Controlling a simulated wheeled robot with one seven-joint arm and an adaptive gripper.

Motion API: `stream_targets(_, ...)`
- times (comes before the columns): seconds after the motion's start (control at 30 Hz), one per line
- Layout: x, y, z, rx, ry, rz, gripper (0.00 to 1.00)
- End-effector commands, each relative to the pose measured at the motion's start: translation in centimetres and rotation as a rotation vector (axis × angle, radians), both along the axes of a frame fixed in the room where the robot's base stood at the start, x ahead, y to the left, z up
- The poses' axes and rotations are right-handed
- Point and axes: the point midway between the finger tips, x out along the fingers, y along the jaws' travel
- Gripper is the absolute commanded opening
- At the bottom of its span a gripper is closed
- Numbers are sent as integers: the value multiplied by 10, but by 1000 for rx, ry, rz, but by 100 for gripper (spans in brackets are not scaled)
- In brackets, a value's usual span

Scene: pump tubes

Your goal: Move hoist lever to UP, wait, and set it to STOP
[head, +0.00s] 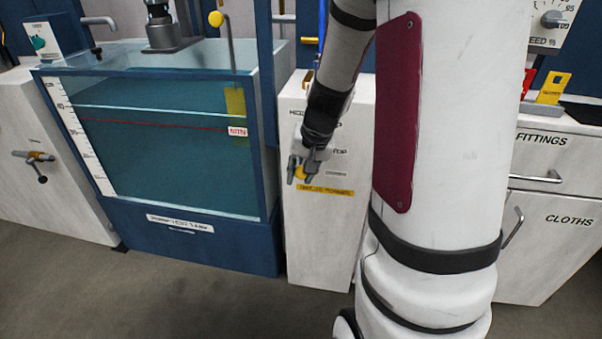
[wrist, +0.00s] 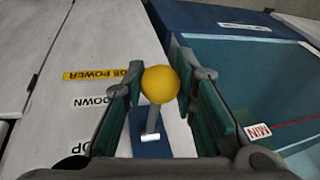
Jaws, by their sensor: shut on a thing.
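The hoist lever has a yellow ball knob (head: 300,172) and stands out from a white panel (head: 325,235) in the head view. My gripper (head: 304,176) is at the lever and shut on the knob. In the wrist view the yellow knob (wrist: 160,85) sits between the two fingers, with its short grey stem running to a blue plate (wrist: 140,122). The STOP (wrist: 80,145) and DOWN (wrist: 90,101) labels show upside down beside the lever. The UP label is mostly hidden by my wrist. I cannot tell exactly which mark the lever points to.
A glass water tank (head: 165,150) on a blue base stands just left of the panel. A valve handle (head: 38,156) is on the far left cabinet. The floor in front is clear.

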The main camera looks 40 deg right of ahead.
Motion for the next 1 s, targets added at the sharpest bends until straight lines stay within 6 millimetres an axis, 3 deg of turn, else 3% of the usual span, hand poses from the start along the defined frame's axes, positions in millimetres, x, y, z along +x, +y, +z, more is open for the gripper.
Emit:
stream_targets(0.33,-3,1,-3,5,8,0,0)
stream_targets(0.37,-3,1,-3,5,8,0,27)
stream_targets(0.43,-3,1,-3,5,8,0,43)
stream_targets(0.47,-2,1,-2,5,7,-1,46)
stream_targets(0.8,-2,0,1,2,2,0,46)
stream_targets(1.0,-9,1,23,1,-2,0,46)
